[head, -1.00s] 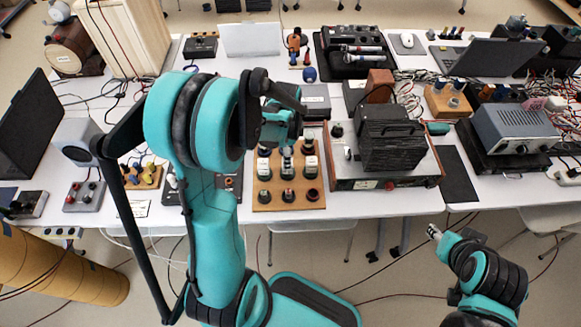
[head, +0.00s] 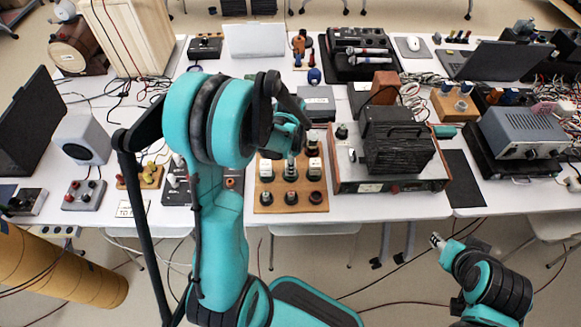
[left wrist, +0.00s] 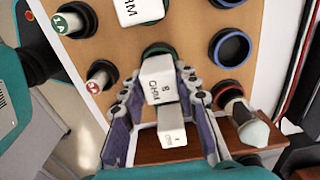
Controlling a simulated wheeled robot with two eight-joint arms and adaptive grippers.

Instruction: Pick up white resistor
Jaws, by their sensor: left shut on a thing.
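A wooden board (head: 262,207) near the table's front edge bears rows of round dark sockets and white-topped resistors. It fills much of the left wrist view (left wrist: 190,40). My left gripper (head: 291,150) is over the board's back middle. In the left wrist view my left gripper (left wrist: 158,88) has its fingers on both sides of a white resistor (left wrist: 157,75) marked "8 OHM" and is shut on it. A smaller white block (left wrist: 172,135) shows between the fingers, nearer the camera; I cannot tell if it belongs to the same resistor. My right gripper (head: 437,241) hangs in front of the table, its jaws too small to judge.
Another white resistor (left wrist: 138,10) stands close by on the board. A blue-rimmed socket (left wrist: 231,47) is empty. A black device on a wooden-based instrument (head: 350,172) stands right of the board. A switch box (head: 84,195) and a speaker (head: 83,138) are at the left.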

